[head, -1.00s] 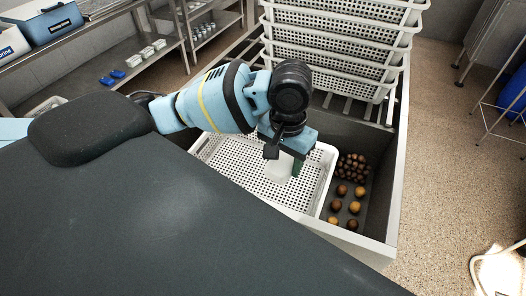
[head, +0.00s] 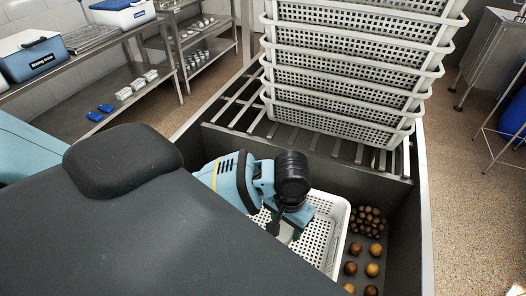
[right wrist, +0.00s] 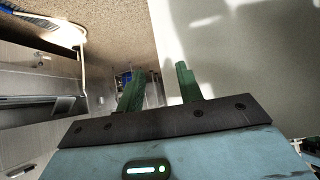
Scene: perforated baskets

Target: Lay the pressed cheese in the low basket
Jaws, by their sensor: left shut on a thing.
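The low basket (head: 346,218) is a white perforated tray inside the dark bin in the head view. My own dark body hides its near left part. My left gripper (head: 291,236) is over the basket, pointing down. It is shut on a small pale block, the pressed cheese (head: 285,235), mostly hidden by the gripper and my body. I cannot tell whether the cheese touches the basket floor. My right gripper (right wrist: 158,90) shows in the right wrist view with its green fingers apart and nothing between them.
A tall stack of white perforated baskets (head: 355,75) stands on slats behind the low basket. Several brown and orange balls (head: 372,270) lie in the bin right of it. Steel shelves (head: 135,75) with blue and white boxes stand at the left.

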